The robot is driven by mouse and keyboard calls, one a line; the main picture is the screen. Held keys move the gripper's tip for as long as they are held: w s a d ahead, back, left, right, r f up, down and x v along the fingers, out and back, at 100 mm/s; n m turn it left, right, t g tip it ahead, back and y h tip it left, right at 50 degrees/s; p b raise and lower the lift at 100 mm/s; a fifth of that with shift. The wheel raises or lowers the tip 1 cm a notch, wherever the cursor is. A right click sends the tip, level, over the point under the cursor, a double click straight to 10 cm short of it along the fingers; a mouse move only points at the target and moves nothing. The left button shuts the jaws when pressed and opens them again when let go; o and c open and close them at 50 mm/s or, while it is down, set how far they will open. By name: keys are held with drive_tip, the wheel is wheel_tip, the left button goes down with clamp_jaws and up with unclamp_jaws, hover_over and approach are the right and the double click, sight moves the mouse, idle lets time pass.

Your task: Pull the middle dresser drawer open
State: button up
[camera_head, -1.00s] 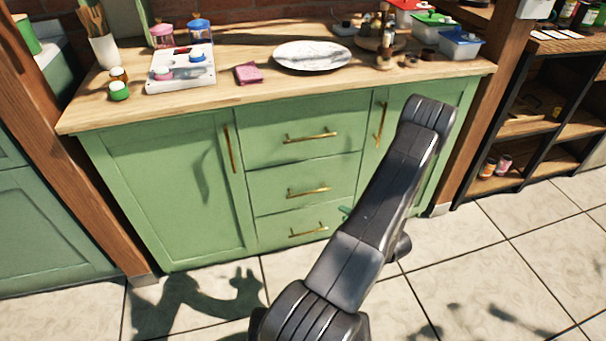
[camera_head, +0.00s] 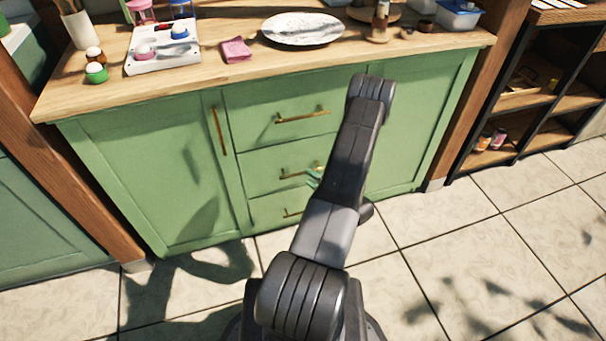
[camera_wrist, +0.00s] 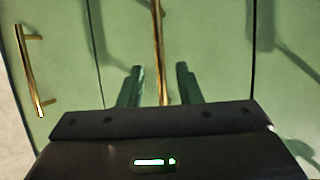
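The green dresser's middle drawer (camera_head: 262,166) is closed flush with its front. Its brass bar handle (camera_head: 299,173) shows just left of my arm. My gripper (camera_head: 314,178) is at this handle; one green fingertip shows and the rest is hidden behind my arm. In the wrist view my gripper (camera_wrist: 158,72) is open, one finger on each side of the brass handle (camera_wrist: 157,45). The handle runs upright in that picture between the fingers, with a gap to each. Whether the fingertips reach past the bar in depth I cannot tell.
The top drawer handle (camera_head: 302,115) is above and the bottom drawer handle (camera_head: 292,212) below, partly hidden by my arm; the bottom one also shows in the wrist view (camera_wrist: 33,70). A left door handle (camera_head: 219,131) stands upright nearby. Tiled floor (camera_head: 440,250) is clear at right.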

sight(303, 172)
drive_tip(key=shift+x, duration=2.5)
clamp_jaws()
